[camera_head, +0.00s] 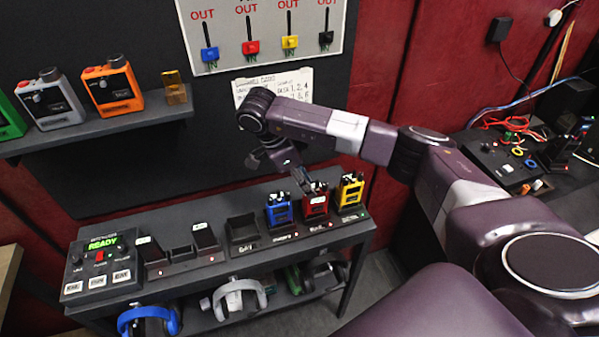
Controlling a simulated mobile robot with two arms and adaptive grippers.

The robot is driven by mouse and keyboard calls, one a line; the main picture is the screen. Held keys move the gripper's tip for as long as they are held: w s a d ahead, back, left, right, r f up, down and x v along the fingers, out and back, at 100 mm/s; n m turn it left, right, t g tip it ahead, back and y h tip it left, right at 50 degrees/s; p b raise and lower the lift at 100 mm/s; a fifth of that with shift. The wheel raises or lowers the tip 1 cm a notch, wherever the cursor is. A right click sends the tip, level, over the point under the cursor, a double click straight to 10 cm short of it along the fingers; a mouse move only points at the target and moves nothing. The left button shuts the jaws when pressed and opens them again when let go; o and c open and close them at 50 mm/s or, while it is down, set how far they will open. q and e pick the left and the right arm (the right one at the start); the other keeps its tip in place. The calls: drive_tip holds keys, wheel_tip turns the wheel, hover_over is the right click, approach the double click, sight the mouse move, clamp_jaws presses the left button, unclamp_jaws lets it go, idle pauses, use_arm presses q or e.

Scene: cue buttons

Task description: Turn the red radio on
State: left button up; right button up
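The red radio (316,207) stands upright in the dark rack on the shelf, between the blue radio (279,212) and the yellow radio (350,195). My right arm reaches in from the right. My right gripper (304,184) points down at the top of the red radio, with its fingertips at or just above the radio's upper left side. I cannot tell whether they touch it, or whether the fingers are open or shut. The gripper hides part of the radio's top. My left gripper is not in view.
A control box with a green READY display (103,243) sits at the shelf's left end. Headphones (240,298) lie on the lower shelf. An orange device (112,88) stands on the upper left wall shelf. A panel with coloured switches (264,30) hangs above.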

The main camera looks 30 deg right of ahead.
drive_tip(key=v, duration=1.1)
drive_tip(key=shift+a+r, duration=0.1)
